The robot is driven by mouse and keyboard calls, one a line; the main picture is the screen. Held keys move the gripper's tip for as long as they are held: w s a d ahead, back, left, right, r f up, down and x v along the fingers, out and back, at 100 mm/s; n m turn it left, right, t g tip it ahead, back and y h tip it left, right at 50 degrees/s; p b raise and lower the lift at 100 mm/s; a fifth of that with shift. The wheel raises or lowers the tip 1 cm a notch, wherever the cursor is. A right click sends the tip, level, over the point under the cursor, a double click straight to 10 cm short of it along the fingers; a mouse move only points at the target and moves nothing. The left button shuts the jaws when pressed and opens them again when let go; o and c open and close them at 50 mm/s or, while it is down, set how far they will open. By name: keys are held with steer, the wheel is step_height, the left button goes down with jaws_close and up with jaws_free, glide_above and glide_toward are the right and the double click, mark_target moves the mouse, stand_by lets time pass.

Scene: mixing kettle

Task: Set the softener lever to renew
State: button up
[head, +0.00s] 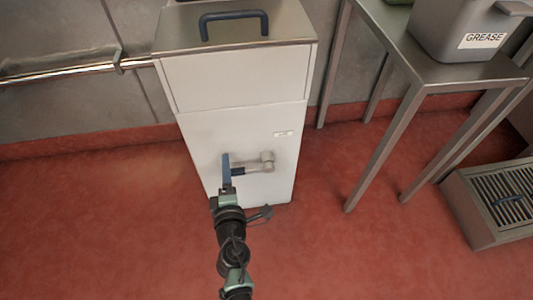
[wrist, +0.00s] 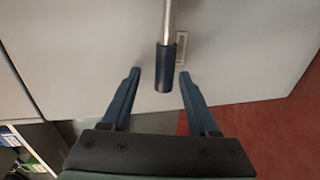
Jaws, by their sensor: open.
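The softener is a tall white cabinet (head: 240,135) with a steel lid. Its lever (head: 250,168) is a metal rod with a dark grip, on the lower front. In the head view it lies roughly level, pointing left from its round pivot (head: 267,157). My gripper (head: 227,166) is at the grip end of the lever. In the wrist view the lever's dark grip (wrist: 166,68) shows between the open blue fingertips of my gripper (wrist: 159,75), nearer the right finger. No contact is visible. The label (wrist: 181,48) beside the lever is too small to read.
A steel table (head: 450,72) with a grey box marked GREASE (head: 465,35) stands at the right. A floor grate unit (head: 495,200) is at the lower right. A metal pipe (head: 60,72) runs along the wall at left. Red floor (head: 100,220) is clear around the cabinet.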

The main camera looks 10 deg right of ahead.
steer(key=s+r, duration=0.1)
steer(key=s, duration=0.5)
steer(key=shift+s+r+p, duration=0.25)
steer(key=shift+s+p, duration=0.1)
steer(key=shift+s, duration=0.05)
steer(key=shift+s+f, duration=0.1)
